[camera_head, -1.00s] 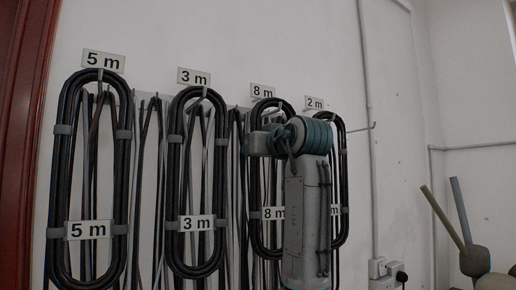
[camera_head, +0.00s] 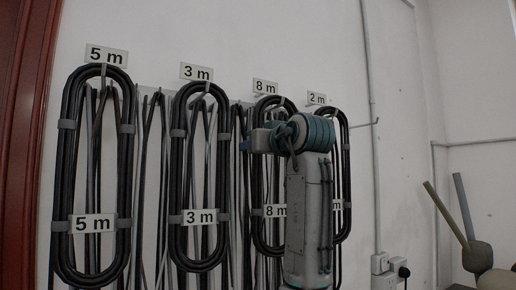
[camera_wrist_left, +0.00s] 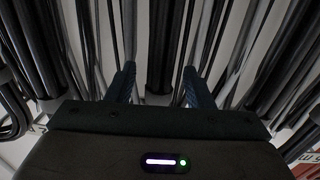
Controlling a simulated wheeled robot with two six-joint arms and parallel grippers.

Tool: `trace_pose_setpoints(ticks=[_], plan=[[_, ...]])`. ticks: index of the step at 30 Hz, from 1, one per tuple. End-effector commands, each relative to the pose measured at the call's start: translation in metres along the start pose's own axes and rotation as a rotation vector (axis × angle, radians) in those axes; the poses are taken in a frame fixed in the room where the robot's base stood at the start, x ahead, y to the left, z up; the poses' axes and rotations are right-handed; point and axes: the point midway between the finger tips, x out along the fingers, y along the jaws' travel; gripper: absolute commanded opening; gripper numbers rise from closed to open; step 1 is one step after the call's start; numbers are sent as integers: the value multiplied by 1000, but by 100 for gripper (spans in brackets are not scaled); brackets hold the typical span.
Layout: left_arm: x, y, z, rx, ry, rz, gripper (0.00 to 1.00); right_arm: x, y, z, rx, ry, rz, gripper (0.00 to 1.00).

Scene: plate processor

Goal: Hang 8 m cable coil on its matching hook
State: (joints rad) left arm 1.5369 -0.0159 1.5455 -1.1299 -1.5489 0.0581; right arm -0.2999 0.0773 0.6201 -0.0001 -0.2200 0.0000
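The 8 m cable coil (camera_head: 258,190) is a long black loop with an 8 m tag (camera_head: 275,211). It hangs upright on the wall below the 8 m hook label (camera_head: 265,87). My left gripper (camera_head: 250,144) is in front of this coil's upper part, and my arm hides part of its right side. In the left wrist view the gripper's two fingers (camera_wrist_left: 159,88) are apart, with dark cable strands behind and between them. I cannot tell whether they touch the cable. My right gripper is not in view.
The 5 m coil (camera_head: 66,180) and 3 m coil (camera_head: 177,180) hang to the left under matching labels. The 2 m coil (camera_head: 345,190) hangs to the right, partly behind my arm. Thinner loose cables hang between coils. A pipe (camera_head: 368,120) and sockets (camera_head: 380,263) are further right.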

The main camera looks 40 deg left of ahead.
Motion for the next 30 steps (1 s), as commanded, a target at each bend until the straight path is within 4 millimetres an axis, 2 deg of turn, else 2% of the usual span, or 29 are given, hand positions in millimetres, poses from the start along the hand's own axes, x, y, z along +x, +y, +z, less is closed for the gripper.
trace_pose_setpoints(ticks=[8, 11, 14, 24, 30], plan=[[0, 1, 2, 2, -2, 0, 48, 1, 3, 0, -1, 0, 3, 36], [-6, 1, 2, 1, -1, 2, 48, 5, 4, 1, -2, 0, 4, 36], [-21, 1, 4, -1, 0, 4, 48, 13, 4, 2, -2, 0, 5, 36], [-87, 0, 4, -1, 1, 4, 48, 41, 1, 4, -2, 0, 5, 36], [-106, 0, 1, -1, 0, 1, 48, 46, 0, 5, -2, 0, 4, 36]])
